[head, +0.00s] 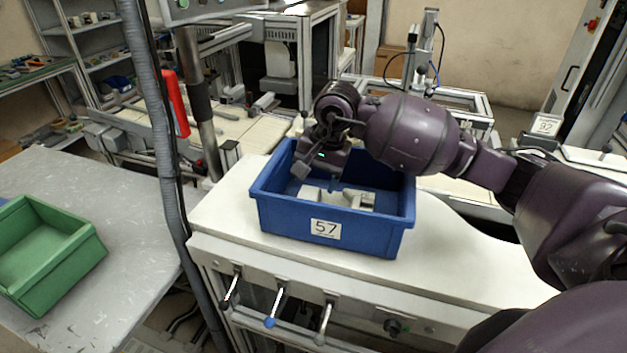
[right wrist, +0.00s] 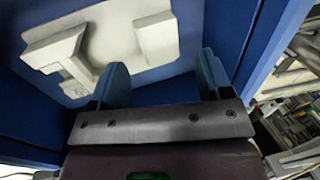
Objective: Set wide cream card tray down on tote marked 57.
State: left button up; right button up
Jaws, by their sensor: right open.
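The wide cream card tray (head: 334,198) lies inside the blue tote marked 57 (head: 283,221), low between its walls. In the right wrist view the tray (right wrist: 112,42) shows as a pale flat plate with raised cream parts. My right gripper (head: 318,178) reaches down into the tote above the tray. In the right wrist view the right gripper (right wrist: 163,76) has its two fingers apart, with the tray beyond their tips. I cannot tell whether a finger touches it. My left gripper is not in view.
The tote stands on a white worktop (head: 465,255) with levers along its front. A green bin (head: 85,257) sits on a grey table (head: 125,215) at the left. A grey hose and a post rise between the two tables. The worktop right of the tote is clear.

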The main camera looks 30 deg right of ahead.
jog(key=v, duration=1)
jog(key=shift+r, duration=0.3)
jog(key=shift+s, duration=0.1)
